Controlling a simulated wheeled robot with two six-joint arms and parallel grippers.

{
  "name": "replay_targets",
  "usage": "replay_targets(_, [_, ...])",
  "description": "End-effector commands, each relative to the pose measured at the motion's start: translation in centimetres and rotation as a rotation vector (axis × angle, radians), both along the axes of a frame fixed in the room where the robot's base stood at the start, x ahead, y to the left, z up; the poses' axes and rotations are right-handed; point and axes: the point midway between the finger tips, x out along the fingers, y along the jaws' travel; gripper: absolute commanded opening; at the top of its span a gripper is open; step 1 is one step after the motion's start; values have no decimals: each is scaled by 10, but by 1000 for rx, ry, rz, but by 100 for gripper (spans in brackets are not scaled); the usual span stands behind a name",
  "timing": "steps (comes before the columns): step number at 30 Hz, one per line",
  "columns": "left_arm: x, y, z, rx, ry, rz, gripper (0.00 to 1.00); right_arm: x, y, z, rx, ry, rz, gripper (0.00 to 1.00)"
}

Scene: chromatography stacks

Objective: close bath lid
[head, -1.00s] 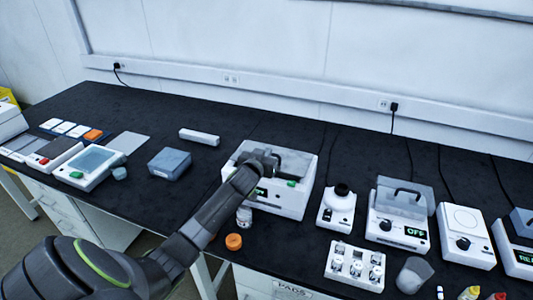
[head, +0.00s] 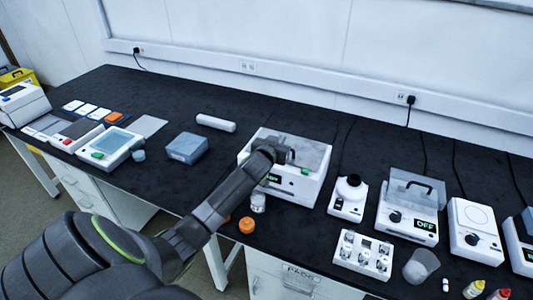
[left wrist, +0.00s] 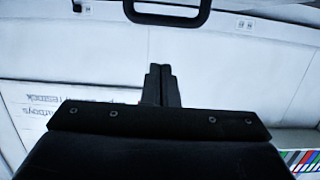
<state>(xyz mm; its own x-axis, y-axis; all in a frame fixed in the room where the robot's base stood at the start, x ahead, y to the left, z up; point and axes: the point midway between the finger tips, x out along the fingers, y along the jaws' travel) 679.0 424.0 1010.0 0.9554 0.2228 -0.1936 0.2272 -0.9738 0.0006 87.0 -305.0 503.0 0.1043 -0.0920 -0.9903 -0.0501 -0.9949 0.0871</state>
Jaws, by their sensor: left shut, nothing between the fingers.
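The bath is a white box (head: 299,186) with a green display at the middle of the bench. A grey lid panel (head: 311,155) shows on it behind my left gripper; its tilt is hard to tell. My left gripper (head: 287,151) is over the box top, shut and empty, and its wrist hides part of the box. In the left wrist view the closed fingers (left wrist: 160,85) point up toward a black handle (left wrist: 167,14), with a visible gap below it. My right gripper is not in view.
To the right stand a small white device (head: 347,200), a white unit (head: 407,223) reading OFF with a clear handled cover, and a stirrer-like plate (head: 475,232). An orange cap (head: 246,225) and a small jar (head: 258,202) lie in front. A grey-blue block (head: 187,147) sits left.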

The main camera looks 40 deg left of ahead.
Motion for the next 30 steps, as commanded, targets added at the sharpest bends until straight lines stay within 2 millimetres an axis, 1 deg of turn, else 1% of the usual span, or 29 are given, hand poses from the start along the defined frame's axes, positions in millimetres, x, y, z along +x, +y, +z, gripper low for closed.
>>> replay_targets(1, [-8,-1,-2,1,1,0,0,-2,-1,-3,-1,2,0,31])
replay_targets(7, [-36,-8,-1,1,-1,-1,0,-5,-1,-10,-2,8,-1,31])
replay_targets(12, [-61,-14,0,2,0,-1,0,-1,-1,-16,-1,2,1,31])
replay_targets(18, [-85,-20,3,1,-1,-1,0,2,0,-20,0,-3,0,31])
replay_targets(24, [-96,-22,4,1,-1,0,0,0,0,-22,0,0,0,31])
replay_targets(30, [-98,-23,5,1,-1,0,0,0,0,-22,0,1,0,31])
